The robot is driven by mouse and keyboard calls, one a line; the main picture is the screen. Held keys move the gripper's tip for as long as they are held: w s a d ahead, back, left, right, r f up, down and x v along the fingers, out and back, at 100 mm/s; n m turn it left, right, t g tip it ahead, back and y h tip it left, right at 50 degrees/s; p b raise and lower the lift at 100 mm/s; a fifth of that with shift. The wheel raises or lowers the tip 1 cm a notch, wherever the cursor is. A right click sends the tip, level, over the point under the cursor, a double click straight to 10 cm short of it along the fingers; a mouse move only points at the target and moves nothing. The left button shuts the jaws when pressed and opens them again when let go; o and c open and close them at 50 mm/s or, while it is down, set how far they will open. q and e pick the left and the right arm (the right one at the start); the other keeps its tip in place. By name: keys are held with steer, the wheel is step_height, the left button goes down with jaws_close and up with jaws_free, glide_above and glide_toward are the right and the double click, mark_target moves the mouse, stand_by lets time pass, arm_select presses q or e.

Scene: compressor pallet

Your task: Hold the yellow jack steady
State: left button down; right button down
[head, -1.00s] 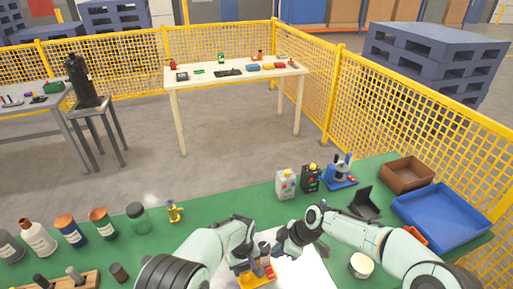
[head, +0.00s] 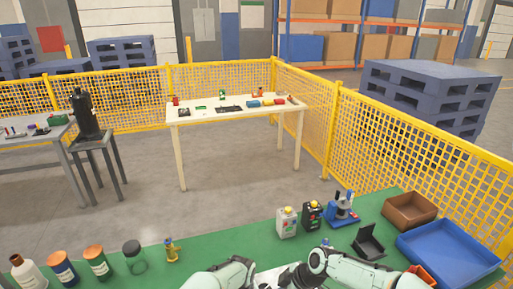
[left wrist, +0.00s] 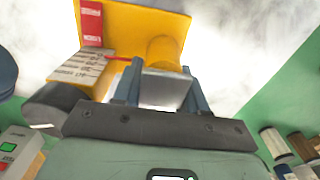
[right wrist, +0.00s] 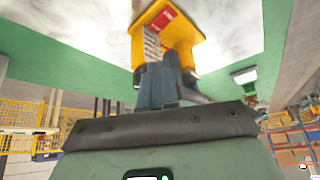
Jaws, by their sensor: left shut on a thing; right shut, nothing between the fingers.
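The yellow jack (left wrist: 135,22) fills the top of the left wrist view, with a red label and a pale printed block on it. My left gripper (left wrist: 163,92) is shut on the jack at its yellow cylinder and pale metal part; the exact contact is partly hidden by the fingers. In the right wrist view the jack (right wrist: 185,30) is on the white surface, beyond my right gripper (right wrist: 158,85). The right gripper is shut and empty, its fingertips close to the jack; whether they touch it I cannot tell. The head view shows only my forearms; the jack is out of its frame.
On the green table (head: 215,258) several bottles and jars, including a white bottle (head: 27,272), stand at left. A grey box (head: 287,222), a black box (head: 312,215), a blue device (head: 342,208), a brown tray (head: 410,209) and a blue tray (head: 450,250) stand at right.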

arm_select(q)
steer(key=shift+s+f, duration=0.15)
steer(key=shift+f, duration=0.15)
arm_select(e)
steer(key=r, duration=0.5)
steer(key=shift+d+r, duration=0.2)
steer(key=shift+r, duration=0.2)
arm_select(q)
steer(key=c, duration=0.5)
jaws_free()
steer(key=shift+c, duration=0.2)
arm_select(e)
steer(key=shift+w, duration=0.15)
arm_select(q)
steer(key=shift+r, duration=0.1)
